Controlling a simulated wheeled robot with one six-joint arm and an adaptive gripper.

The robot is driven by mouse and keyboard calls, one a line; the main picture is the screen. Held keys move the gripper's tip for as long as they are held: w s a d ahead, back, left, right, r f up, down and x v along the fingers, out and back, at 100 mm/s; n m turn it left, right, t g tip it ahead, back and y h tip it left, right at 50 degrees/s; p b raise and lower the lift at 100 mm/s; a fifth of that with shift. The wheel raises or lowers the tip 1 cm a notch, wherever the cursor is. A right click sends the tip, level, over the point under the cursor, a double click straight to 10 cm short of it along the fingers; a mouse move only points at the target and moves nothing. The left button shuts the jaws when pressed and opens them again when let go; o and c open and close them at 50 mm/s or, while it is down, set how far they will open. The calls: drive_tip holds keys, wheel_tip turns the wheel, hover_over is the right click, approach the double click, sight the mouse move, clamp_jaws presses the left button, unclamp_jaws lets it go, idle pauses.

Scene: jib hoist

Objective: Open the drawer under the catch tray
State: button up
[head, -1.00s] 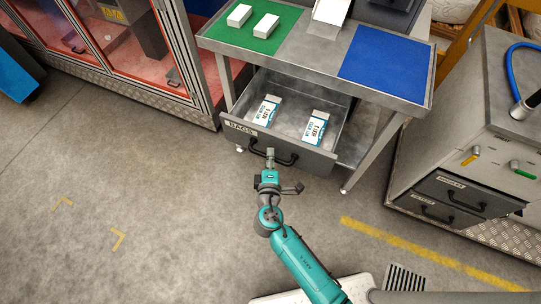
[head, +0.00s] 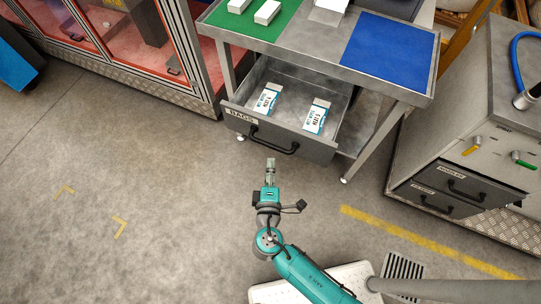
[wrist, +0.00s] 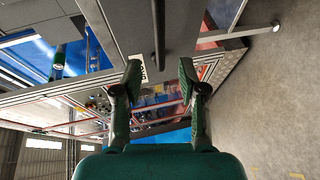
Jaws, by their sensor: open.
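The grey drawer labelled BAGS (head: 314,148) stands pulled out beneath the workbench top (head: 318,55). Its inside shows, with two white-and-blue packets (head: 266,99) (head: 317,117) lying in it. The black bar handle (head: 270,141) is on its front. My gripper (head: 270,161) is just in front of the handle, apart from it, over the floor, with nothing in it. In the wrist view my gripper (wrist: 160,74) has its two fingers spread, and the handle (wrist: 158,38) shows as a dark bar beyond the gap between the fingertips.
The bench top carries a green mat (head: 278,25) with white blocks and a blue mat (head: 388,55). A grey cabinet (head: 450,130) with shut drawers stands at right. A glass-fronted enclosure (head: 125,50) stands at left. The floor (head: 150,180) in front is clear.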

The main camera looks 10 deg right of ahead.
drive_tip(key=shift+v, duration=1.25)
drive_tip(key=s+d+f+m+g+y, duration=0.2)
drive_tip(key=s+d, duration=0.3)
drive_tip(key=s, duration=0.3)
drive_tip(key=s+d+f+m+g+y, duration=0.15)
drive_tip(key=s+d, duration=0.25)
drive_tip(key=s, duration=0.4)
drive_tip(key=s+d+r+m+t, duration=0.1)
drive_tip(key=s+r+m, duration=0.4)
drive_tip(key=r, duration=0.3)
drive_tip(key=s+d+r+m+t, duration=0.2)
drive_tip(key=s+r+m, duration=0.4)
drive_tip(key=r, duration=0.3)
drive_tip(key=shift+s+r, duration=0.2)
drive_tip(key=shift+s, duration=0.35)
